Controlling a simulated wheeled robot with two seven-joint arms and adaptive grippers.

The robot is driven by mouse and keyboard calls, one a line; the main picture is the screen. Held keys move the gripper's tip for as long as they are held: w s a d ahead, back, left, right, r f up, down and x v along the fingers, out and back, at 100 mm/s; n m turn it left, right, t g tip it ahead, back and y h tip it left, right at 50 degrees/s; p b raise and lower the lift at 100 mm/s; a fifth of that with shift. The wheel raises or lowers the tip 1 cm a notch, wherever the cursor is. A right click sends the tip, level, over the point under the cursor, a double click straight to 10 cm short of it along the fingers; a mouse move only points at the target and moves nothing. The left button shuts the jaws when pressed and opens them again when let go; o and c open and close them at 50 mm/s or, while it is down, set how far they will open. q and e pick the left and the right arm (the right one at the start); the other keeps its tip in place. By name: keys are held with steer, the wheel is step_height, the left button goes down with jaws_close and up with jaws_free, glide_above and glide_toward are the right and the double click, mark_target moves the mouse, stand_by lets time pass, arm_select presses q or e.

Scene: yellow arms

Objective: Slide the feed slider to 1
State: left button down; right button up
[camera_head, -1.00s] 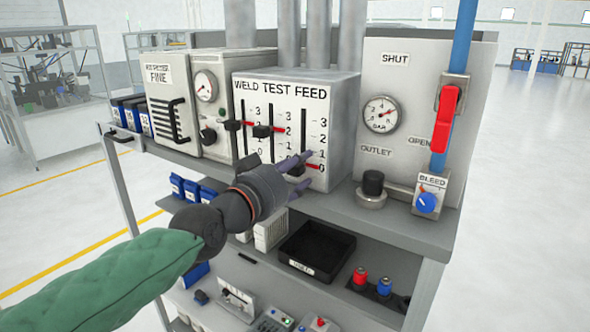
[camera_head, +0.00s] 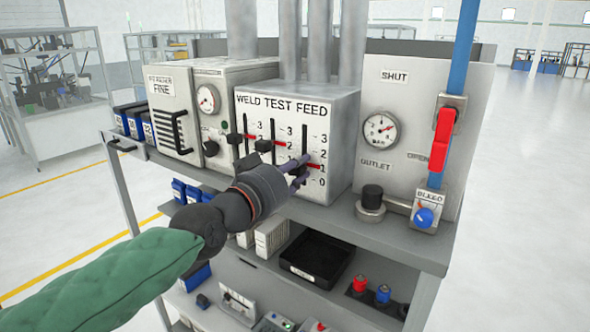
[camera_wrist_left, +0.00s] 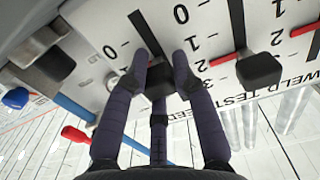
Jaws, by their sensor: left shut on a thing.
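The panel box (camera_head: 345,110) labelled WELD TEST FEED carries three vertical sliders. The feed slider, on the right, has a black knob (camera_wrist_left: 158,82) between my left gripper's fingers in the left wrist view. Its red pointer (camera_head: 313,166) is level with the 1 on its scale in the head view. My left gripper (camera_head: 300,170) is shut on this knob, which the fingers partly hide. The test slider's knob (camera_head: 263,146) is in the middle, and the weld slider's knob (camera_head: 235,138) is on the left; both are free of the gripper.
A grey box with a gauge (camera_head: 208,98) stands left of the panel. On the right are a pressure gauge (camera_head: 380,129), a red lever (camera_head: 443,138), a black outlet knob (camera_head: 372,197) and a blue bleed knob (camera_head: 425,217). A black tray (camera_head: 318,255) sits below.

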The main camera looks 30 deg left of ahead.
arm_select(q)
steer(key=c, duration=1)
jaws_free()
steer(key=shift+d, duration=0.1)
steer(key=shift+o, duration=0.2)
steer(key=s, duration=1.2)
steer(key=shift+a, duration=0.45)
